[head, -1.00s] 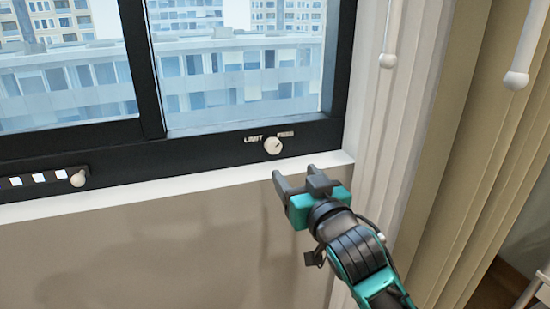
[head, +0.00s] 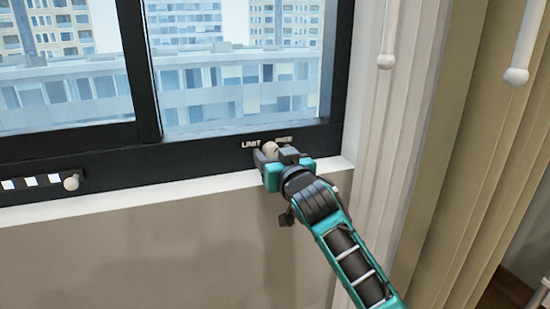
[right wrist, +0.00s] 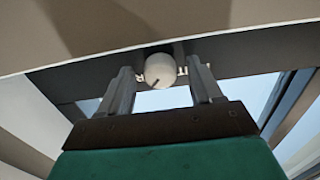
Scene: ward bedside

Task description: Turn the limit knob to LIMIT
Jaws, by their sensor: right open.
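The limit knob (head: 270,149) is a small pale round knob on the black lower window frame. The word LIMIT (head: 251,144) is at its upper left and a second word, partly blurred, at its upper right. My right gripper (head: 273,155) is open at the knob, with its fingers partly hiding the knob's lower part. In the right wrist view the knob (right wrist: 160,69) shows between the two open fingers (right wrist: 165,82), with a dark pointer mark on its face. Gaps show on both sides of it. My left gripper is not in view.
A white sill (head: 130,206) runs below the window frame. A strip with white squares and another pale knob (head: 71,182) is on the frame at left. Blinds and a curtain (head: 470,150) hang at right, with white pull rods (head: 516,75).

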